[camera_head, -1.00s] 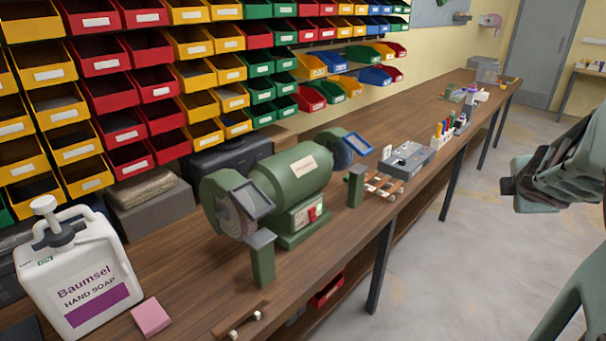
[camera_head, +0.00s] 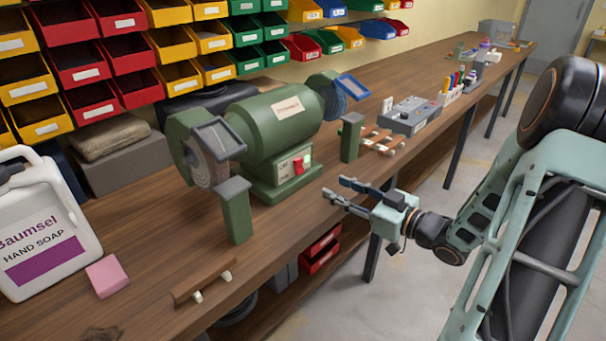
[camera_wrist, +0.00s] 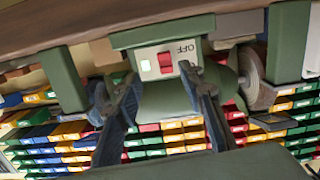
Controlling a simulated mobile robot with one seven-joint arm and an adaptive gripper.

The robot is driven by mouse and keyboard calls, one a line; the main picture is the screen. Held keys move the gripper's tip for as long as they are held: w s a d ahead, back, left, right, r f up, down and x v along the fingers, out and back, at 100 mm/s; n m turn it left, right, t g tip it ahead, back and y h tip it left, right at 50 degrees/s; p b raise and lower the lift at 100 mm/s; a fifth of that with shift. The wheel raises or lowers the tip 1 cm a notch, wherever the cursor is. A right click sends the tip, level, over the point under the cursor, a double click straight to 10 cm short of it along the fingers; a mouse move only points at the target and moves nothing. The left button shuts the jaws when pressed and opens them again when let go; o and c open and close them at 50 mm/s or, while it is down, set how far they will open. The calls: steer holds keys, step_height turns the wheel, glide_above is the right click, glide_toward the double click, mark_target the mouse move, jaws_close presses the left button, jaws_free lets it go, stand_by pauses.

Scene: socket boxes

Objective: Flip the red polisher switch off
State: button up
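A green post (camera_head: 236,212) and another post (camera_head: 351,138) stand in front of the wheels. A grey box (camera_head: 409,115) is to the right.

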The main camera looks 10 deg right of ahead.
mark_target(300, 166)
steer(key=shift+w+a+r+m+t+y, duration=0.3)
steer(key=shift+a+r+y, duration=0.1)
steer(key=shift+a+r, duration=0.15)
steer(key=b+x, duration=0.1)
steer(key=x, duration=0.9)
steer(key=shift+c, duration=0.4)
